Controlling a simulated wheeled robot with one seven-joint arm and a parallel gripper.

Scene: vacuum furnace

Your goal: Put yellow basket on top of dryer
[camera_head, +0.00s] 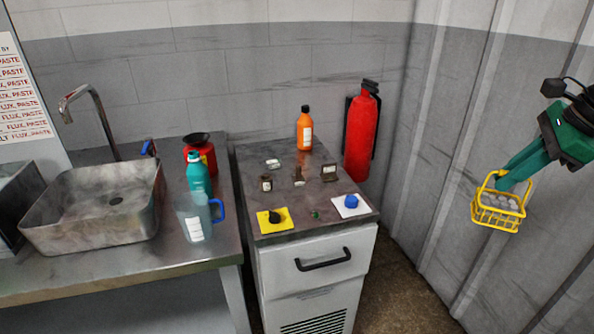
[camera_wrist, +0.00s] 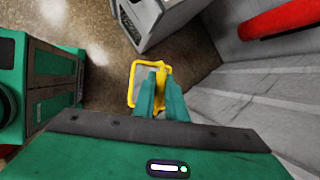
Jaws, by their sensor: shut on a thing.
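The yellow basket (camera_head: 480,213) hangs in the air at the right in the head view, holding several grey round pieces. My gripper (camera_head: 507,182) is shut on its handle from above. In the wrist view the yellow basket (camera_wrist: 131,88) shows around and beyond my gripper (camera_wrist: 158,92), partly hidden by the fingers. A white cabinet (camera_head: 318,280) with a black handle and vent slots stands at the centre and may be the dryer. Its dark top carries several small items. The basket is right of this cabinet and apart from it.
On the cabinet top are an orange bottle (camera_head: 305,130), a yellow pad (camera_head: 285,224), a white pad (camera_head: 338,209) and small jars. A red extinguisher (camera_head: 361,135) is at its back right. A sink (camera_head: 95,205) is left. A ribbed wall (camera_head: 440,200) is close behind the basket.

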